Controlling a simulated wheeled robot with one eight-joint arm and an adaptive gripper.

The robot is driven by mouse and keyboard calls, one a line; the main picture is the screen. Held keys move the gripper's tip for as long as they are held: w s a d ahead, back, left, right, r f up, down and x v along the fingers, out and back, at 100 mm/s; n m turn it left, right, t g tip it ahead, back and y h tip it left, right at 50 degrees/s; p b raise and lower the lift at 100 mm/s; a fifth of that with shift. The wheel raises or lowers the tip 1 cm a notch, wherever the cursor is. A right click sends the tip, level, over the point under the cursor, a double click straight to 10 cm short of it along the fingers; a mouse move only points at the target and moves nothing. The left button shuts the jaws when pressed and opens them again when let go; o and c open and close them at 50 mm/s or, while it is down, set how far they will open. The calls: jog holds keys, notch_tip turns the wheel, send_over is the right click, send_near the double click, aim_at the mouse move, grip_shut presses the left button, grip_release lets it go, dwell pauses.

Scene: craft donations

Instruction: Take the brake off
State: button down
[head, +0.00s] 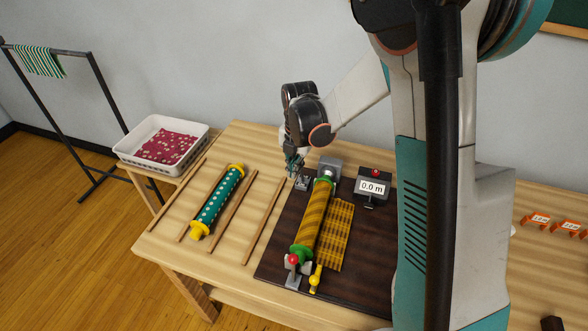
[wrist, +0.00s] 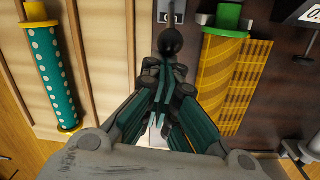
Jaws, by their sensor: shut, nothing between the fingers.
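A lever with a round black knob (wrist: 170,41) rises from a small grey plate (wrist: 171,12) on the dark board, in the wrist view. I take it to be the brake. The plate's bracket shows in the head view (head: 303,183), left of the roll's far end. My gripper (wrist: 163,72) is shut and empty, its fingertips pointing at the knob. I cannot tell whether they touch it. In the head view my gripper (head: 291,170) is low over the board's far left corner. The yellow-brown fabric roll (head: 313,217) with green ends lies on the stand, its loose end spread to the right.
A red knob (head: 293,259) and a yellow crank (head: 315,279) are at the roll's near end. A meter reading 0.0 m (head: 372,187) stands right. A teal dotted roll (head: 217,201) and wooden strips lie left. A white tray (head: 126,150) holds red fabric.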

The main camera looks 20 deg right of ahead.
jog(key=w+d+r, duration=0.1)
jog(key=w+d, duration=0.4)
jog(key=w, duration=0.2)
jog(key=shift+w+d+r, duration=0.2)
jog(key=shift+d+r, duration=0.05)
jog(key=shift+r, duration=0.1)
dwell(0.5)
